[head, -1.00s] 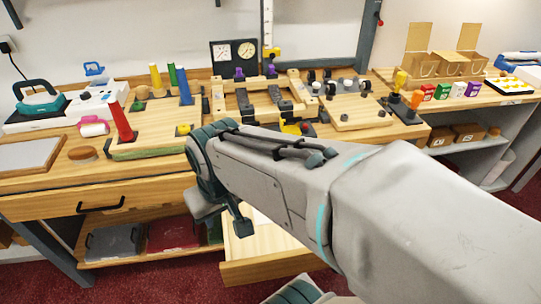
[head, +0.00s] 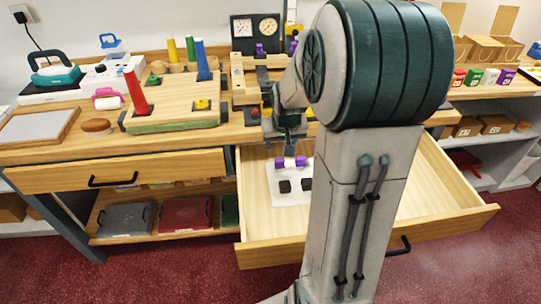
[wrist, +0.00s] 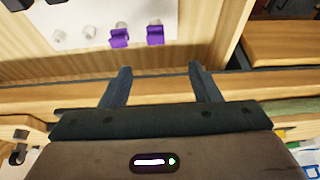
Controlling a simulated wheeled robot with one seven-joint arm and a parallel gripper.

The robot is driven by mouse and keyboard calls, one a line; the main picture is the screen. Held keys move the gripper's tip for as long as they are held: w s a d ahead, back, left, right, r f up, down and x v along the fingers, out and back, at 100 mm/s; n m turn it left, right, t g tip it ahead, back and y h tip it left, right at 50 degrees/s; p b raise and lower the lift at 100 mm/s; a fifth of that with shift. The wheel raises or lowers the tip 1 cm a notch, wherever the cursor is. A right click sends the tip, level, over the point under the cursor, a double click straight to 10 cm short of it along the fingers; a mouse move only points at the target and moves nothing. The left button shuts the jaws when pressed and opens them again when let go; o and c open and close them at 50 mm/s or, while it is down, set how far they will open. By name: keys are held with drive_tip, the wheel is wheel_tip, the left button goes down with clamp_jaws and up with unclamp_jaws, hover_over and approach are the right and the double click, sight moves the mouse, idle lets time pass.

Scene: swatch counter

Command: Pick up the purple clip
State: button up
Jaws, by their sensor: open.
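Two purple clips lie close together on a white sheet in the open drawer, one left (head: 279,163) and one right (head: 300,161). The wrist view shows the same left clip (wrist: 119,38) and right clip (wrist: 155,36), each beside a pale knob. I cannot tell which one the task means. My gripper (wrist: 160,72) is open with nothing between its fingers. In the wrist view both clips are beyond the fingertips, apart from them. In the head view my gripper is above the drawer's back part, partly hidden by my arm.
The wooden drawer (head: 262,222) is pulled out; my arm hides its middle. Black clips (head: 284,186) lie on the sheet nearer the drawer front. The counter above holds a board with coloured pegs (head: 170,117) and other purple pieces (head: 260,48) at the back.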

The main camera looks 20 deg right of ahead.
approach(280, 161)
drive_tip(key=x, duration=0.5)
drive_tip(key=shift+w+b, duration=0.35)
drive_tip(key=shift+b, duration=0.05)
drive_tip(key=x, duration=0.4)
drive_tip(key=shift+s+f, duration=0.15)
drive_tip(key=shift+s, duration=0.15)
drive_tip(key=shift+w+f, duration=0.25)
drive_tip(key=shift+f, duration=0.3)
drive_tip(key=shift+d, duration=0.1)
drive_tip(key=c, duration=1.1)
